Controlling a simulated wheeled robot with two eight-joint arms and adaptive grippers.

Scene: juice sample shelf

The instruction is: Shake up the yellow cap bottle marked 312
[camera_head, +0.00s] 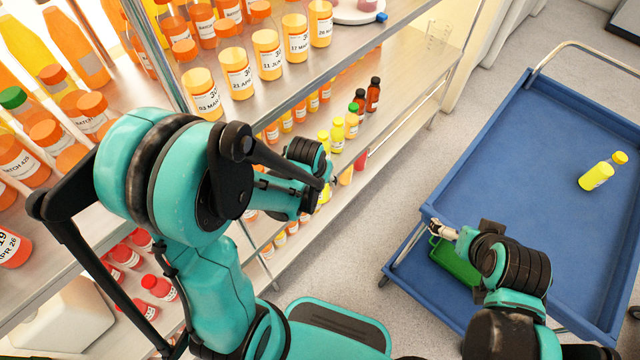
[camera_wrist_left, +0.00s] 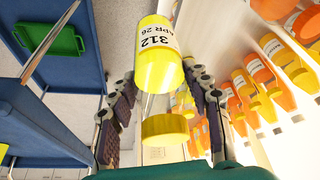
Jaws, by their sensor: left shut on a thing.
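The yellow-cap bottle marked 312 (camera_wrist_left: 158,62) fills the middle of the left wrist view. Its label reads 312 and APR 26, and its yellow cap (camera_wrist_left: 165,129) is toward the bottom of that picture. The fingers of my left gripper (camera_head: 329,183) lie on both sides of the bottle, shut on it, in front of the lower shelf. In the head view the arm and gripper hide most of the bottle. My right gripper (camera_head: 441,230) is over the near left edge of the blue cart; its finger gap is too small to judge.
The shelf (camera_head: 395,72) holds many orange and yellow bottles. Small bottles stand close behind my left gripper. The blue cart (camera_head: 520,150) carries a yellow bottle (camera_head: 597,177) lying on its side. A green container (camera_head: 455,262) is by my right gripper. Grey floor lies between shelf and cart.

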